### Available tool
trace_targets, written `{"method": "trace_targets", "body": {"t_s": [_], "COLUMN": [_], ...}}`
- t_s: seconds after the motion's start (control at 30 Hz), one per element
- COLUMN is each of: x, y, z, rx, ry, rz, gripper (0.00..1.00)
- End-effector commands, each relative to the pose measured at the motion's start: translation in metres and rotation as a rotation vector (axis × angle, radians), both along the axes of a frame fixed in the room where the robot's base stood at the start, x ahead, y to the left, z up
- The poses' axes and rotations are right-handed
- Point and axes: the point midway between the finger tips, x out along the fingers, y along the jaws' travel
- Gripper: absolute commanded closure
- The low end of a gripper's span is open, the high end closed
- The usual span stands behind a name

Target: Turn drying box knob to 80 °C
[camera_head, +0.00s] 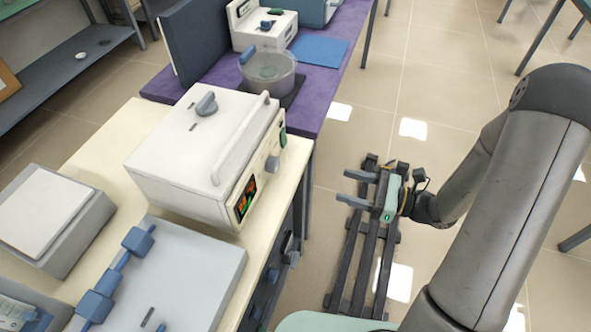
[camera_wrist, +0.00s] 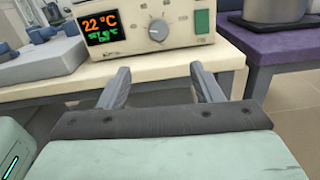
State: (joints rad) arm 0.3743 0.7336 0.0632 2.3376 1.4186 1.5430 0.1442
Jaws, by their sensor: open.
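The drying box (camera_head: 205,150) is a white box with a handle on the cream bench. Its front faces right in the head view. Its grey knob (camera_wrist: 158,30) shows in the wrist view, right of a display (camera_wrist: 100,27) that reads 22 °C in orange with smaller green text below. A green switch (camera_wrist: 202,21) is right of the knob. In the head view the knob (camera_head: 272,163) shows on the front panel. My gripper (camera_head: 350,187) is open and empty, apart from the box, in front of it over the floor. In the wrist view its fingers (camera_wrist: 159,84) are below the knob.
A purple bench (camera_head: 305,125) with a glass vessel (camera_head: 268,72) is beyond the drying box. A grey balance-like device (camera_head: 50,220) and a flat grey device (camera_head: 190,275) share the cream bench. The space between my gripper and the box front looks clear.

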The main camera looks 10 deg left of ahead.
Motion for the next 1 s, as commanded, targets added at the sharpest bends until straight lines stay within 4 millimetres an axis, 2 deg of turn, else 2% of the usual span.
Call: {"method": "trace_targets", "body": {"t_s": [0.17, 0.7, 0.83, 1.0], "x": [0.003, 0.022, 0.026, 0.028], "y": [0.027, 0.139, 0.156, 0.167], "z": [0.002, 0.002, 0.001, 0.001], "rx": [0.000, -0.003, -0.004, -0.003], "ry": [0.001, -0.001, -0.001, -0.002], "rz": [0.008, 0.008, 0.007, 0.005], "gripper": [0.41, 0.41, 0.41, 0.41]}}
